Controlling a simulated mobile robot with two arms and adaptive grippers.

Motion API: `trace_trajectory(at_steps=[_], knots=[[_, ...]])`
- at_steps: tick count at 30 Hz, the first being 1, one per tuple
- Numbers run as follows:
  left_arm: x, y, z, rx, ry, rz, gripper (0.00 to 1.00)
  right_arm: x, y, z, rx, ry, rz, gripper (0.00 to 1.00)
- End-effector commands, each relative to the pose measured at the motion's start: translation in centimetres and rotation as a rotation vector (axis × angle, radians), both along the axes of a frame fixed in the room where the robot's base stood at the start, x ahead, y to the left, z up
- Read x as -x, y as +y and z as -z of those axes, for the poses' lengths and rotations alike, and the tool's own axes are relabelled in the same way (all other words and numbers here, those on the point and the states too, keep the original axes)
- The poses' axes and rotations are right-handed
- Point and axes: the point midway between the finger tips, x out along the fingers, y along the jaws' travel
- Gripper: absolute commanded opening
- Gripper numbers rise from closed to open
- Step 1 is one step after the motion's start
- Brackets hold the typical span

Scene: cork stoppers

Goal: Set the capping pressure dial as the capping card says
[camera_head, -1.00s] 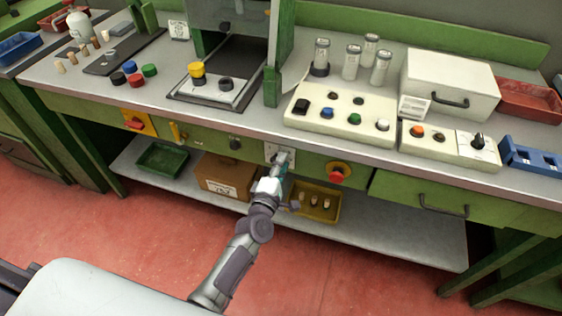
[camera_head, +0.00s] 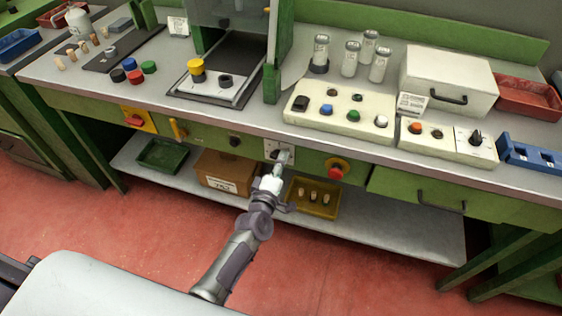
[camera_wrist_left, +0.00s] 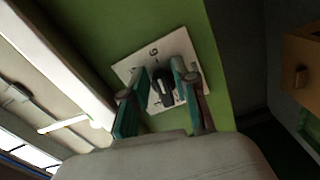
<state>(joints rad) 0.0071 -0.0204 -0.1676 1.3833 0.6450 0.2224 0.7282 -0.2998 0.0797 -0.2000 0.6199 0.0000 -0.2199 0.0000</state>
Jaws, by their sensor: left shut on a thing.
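A dark dial knob (camera_wrist_left: 163,88) sits on a square white plate (camera_wrist_left: 150,52) with printed marks, fixed to the green front panel under the worktop. In the head view the plate (camera_head: 271,146) shows just beyond my left gripper (camera_head: 280,160), which hides most of the knob. In the left wrist view the two teal fingers of the left gripper (camera_wrist_left: 160,95) stand on either side of the knob, shut on it. One small printed card (camera_head: 412,103) leans by the white box and another (camera_head: 178,27) stands at the back; their text is too small to read. My right gripper is not in view.
A red button on a yellow ring (camera_head: 336,169) is right of the plate, and a black knob (camera_head: 235,142) is left. A cardboard box (camera_head: 222,175) and a yellow tray with corks (camera_head: 328,207) stand on the lower shelf. The red floor in front is clear.

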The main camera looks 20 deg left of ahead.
Motion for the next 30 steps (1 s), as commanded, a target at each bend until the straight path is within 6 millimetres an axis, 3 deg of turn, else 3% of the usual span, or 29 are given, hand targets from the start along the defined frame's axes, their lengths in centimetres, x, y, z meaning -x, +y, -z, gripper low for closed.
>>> trace_trajectory(at_steps=[3,4,5,17,30], knots=[[-0.1,0.1,-0.2,-0.001,-0.005,-0.002,0.00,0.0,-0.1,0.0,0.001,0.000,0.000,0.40],[-0.1,0.1,-0.2,-0.001,-0.005,-0.002,0.34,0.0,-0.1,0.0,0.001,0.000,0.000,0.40],[-0.1,0.1,-0.2,0.000,-0.004,-0.002,0.39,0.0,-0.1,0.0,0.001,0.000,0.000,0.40],[0.6,0.1,0.1,0.001,0.000,-0.001,0.40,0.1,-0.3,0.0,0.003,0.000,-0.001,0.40],[9.1,0.4,0.0,-0.001,0.000,0.000,0.40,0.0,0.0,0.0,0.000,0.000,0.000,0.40]])
